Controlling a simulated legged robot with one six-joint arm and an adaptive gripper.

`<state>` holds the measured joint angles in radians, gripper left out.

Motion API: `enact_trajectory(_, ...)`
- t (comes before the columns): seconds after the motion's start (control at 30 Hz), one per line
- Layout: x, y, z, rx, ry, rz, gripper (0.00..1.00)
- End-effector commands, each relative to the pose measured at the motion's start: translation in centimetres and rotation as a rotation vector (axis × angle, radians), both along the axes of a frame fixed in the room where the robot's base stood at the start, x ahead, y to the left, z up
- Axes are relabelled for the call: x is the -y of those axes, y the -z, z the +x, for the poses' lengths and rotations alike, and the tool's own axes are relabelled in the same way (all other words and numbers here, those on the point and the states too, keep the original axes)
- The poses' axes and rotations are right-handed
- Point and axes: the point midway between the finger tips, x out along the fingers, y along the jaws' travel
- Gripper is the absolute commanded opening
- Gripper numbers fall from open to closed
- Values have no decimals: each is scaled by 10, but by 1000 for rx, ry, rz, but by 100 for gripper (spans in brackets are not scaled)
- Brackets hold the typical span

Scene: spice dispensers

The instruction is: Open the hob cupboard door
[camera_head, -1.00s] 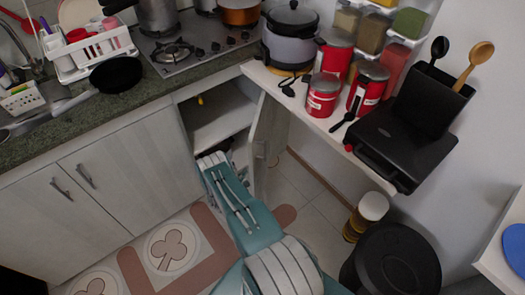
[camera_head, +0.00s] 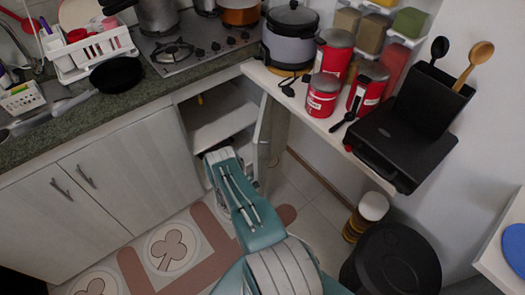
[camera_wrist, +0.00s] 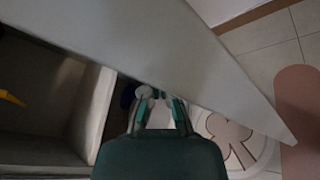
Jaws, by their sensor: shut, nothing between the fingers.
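The hob cupboard door (camera_head: 270,133) stands ajar below the counter, right of the open compartment. It swings outward toward the right wall. In the wrist view, the door (camera_wrist: 130,40) is a large pale panel crossing the top of the picture diagonally. My gripper (camera_wrist: 160,97) points down beside the panel, close to its lower edge; whether they touch cannot be told. Its fingers are shut and hold nothing visible. In the head view, my arm reaches to the cupboard mouth and hides the gripper. The cupboard interior (camera_head: 215,115) shows a pale shelf.
The hob (camera_head: 195,50) and counter lie above the cupboard. A shelf at right carries red tins (camera_head: 323,95) and a black appliance (camera_head: 405,145). A black bin (camera_head: 392,262) stands on the floor at right. A patterned mat (camera_head: 170,250) lies on the floor.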

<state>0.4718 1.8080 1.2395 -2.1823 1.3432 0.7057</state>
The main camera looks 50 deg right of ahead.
Motion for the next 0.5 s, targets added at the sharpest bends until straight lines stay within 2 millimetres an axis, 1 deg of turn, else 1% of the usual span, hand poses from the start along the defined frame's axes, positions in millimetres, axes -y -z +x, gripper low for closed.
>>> enact_trajectory(0.5, 12, 0, -19, -1, 1, -1, 0)
